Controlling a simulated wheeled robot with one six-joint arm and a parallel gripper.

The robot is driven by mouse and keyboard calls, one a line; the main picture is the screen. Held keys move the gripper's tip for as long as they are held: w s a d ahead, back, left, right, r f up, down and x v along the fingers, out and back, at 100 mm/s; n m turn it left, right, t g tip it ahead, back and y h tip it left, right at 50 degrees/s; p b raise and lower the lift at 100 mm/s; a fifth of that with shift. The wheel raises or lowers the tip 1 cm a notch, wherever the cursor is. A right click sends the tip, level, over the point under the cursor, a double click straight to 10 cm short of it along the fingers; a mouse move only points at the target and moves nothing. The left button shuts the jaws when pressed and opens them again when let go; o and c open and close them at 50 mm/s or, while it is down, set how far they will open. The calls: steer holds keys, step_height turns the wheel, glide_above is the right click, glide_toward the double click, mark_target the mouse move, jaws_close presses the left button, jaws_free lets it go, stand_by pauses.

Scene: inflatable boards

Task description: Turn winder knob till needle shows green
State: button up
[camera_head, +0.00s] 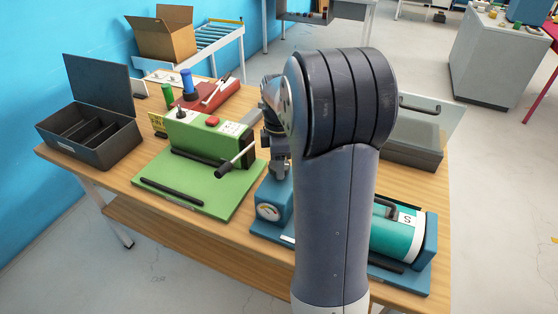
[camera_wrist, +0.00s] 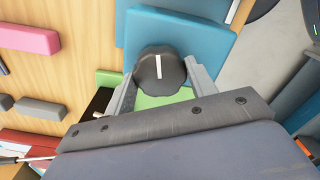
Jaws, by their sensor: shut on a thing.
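The winder knob (camera_wrist: 160,72) is dark, round and lobed, with a white pointer line, and shows in the wrist view in front of a blue housing (camera_wrist: 190,42). My gripper (camera_wrist: 158,84) has one finger on each side of the knob and is shut on it. In the head view my gripper (camera_head: 277,165) is partly hidden by my arm, above the blue winder box (camera_head: 272,200). The round gauge (camera_head: 268,211) is on the box's front. Its needle and coloured zones are too small to read. The knob is hidden in the head view.
A green machine with a lever (camera_head: 205,140) stands left of the blue box. A teal roller unit (camera_head: 398,236) marked S is to the right, partly behind my arm. An open black case (camera_head: 90,130) is at the table's left end. The table's front left edge is bare.

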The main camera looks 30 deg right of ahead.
steer(key=shift+c, duration=0.5)
steer(key=shift+m, duration=0.4)
steer(key=shift+m+p, duration=0.4)
steer(key=shift+m, duration=0.5)
steer(key=m+p, duration=0.1)
steer(key=m, duration=0.3)
steer(key=shift+m, duration=0.3)
steer(key=m, duration=0.3)
steer(key=shift+m+p, duration=0.5)
steer(key=shift+m, duration=1.7)
steer(key=o, duration=1)
